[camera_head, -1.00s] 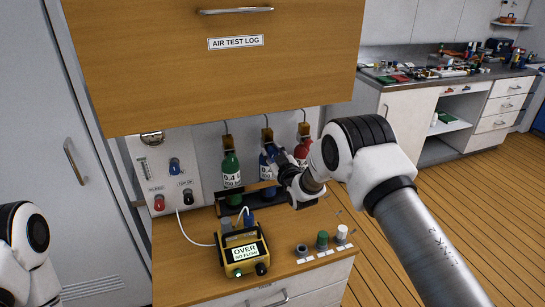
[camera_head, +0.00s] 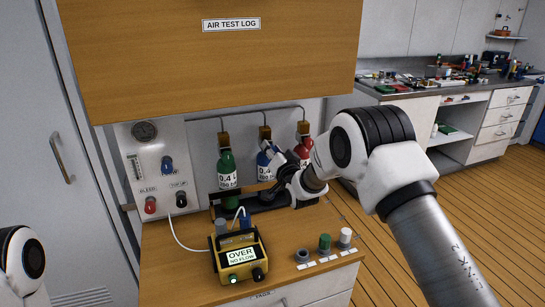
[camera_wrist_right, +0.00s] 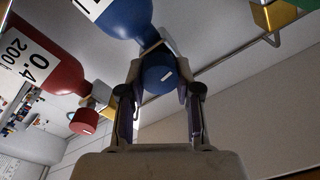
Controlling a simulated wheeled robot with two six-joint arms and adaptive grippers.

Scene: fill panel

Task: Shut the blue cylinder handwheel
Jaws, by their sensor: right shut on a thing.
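The blue cylinder (camera_head: 264,164) hangs in the middle of the rack, between a green cylinder and a red one. My right gripper (camera_head: 273,153) is at its front, and hides part of it in the head view. In the right wrist view the blue cylinder (camera_wrist_right: 130,14) is at the top, and its blue handwheel (camera_wrist_right: 158,76) sits between the two fingers of my right gripper (camera_wrist_right: 158,88). The fingers are shut on the handwheel from both sides. My left gripper is not in view; only part of my left arm shows at the lower left.
The green cylinder (camera_head: 227,170) and red cylinder (camera_head: 304,150) stand close on either side; the red handwheel (camera_wrist_right: 84,121) shows in the wrist view. A yellow meter (camera_head: 238,257) reading "OVER NO FLOW" and three knobs stand on the wooden counter (camera_head: 180,246). A cupboard door (camera_head: 150,60) overhangs the rack.

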